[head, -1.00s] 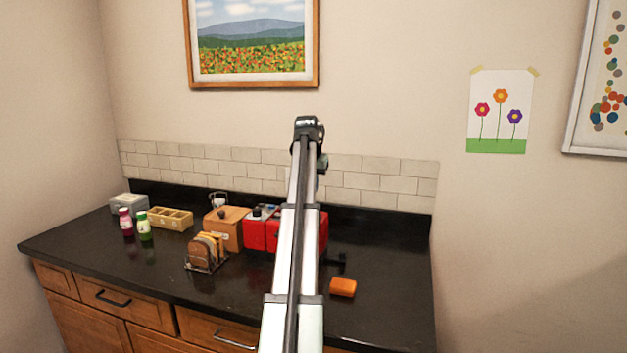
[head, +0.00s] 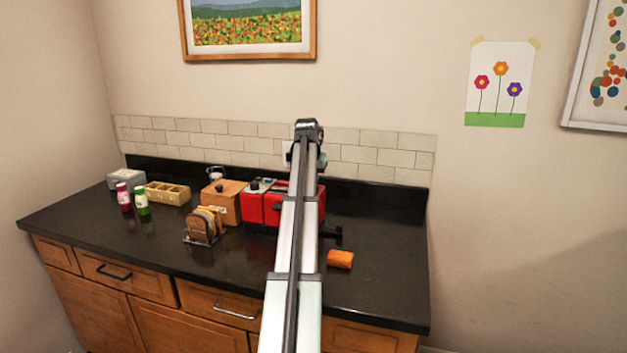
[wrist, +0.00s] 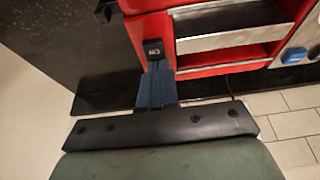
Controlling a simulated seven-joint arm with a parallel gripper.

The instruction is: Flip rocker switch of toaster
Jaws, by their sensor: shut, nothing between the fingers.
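The red toaster (head: 254,207) stands at the back of the dark counter, partly hidden behind my arm in the head view. In the wrist view its red body (wrist: 210,52) shows with silver-edged slots. A small black switch with a pale marking (wrist: 153,48) sits at the toaster's left side in that view. My gripper (wrist: 158,72) is shut and empty, its blue-grey fingertips right at the lower edge of this switch. I cannot tell whether they touch it. In the head view the fingers are hidden.
A wooden box (head: 226,205), a toast rack (head: 204,227), two bottles (head: 133,199) and a divided tray (head: 168,193) stand left of the toaster. An orange block (head: 340,259) lies at the right. The tiled wall (head: 240,143) is close behind. The counter's front right is clear.

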